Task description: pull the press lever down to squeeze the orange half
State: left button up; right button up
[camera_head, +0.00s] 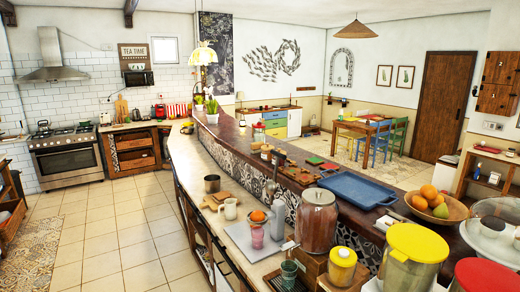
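A small orange piece (258,216), which looks like the orange half, sits on top of a pinkish cup or glass (257,237) on the near counter. A slim upright silver part (270,190) rises just behind it. I cannot tell whether this is the press lever or a tap. A grey bar-like part (280,247) lies to the right of the cup; its link to the press is unclear. Neither of my grippers shows in the head view.
A large brown lidded jar (317,222) stands right of the cup, with a yellow-lidded jar (342,266) in front. A white mug (229,209) and dark pot (212,184) stand to the left. A blue tray (361,189) and fruit bowl (452,212) occupy the raised ledge.

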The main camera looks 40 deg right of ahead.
aim_at(271, 187)
jog(key=i, duration=2.3)
jog(key=z, duration=2.8)
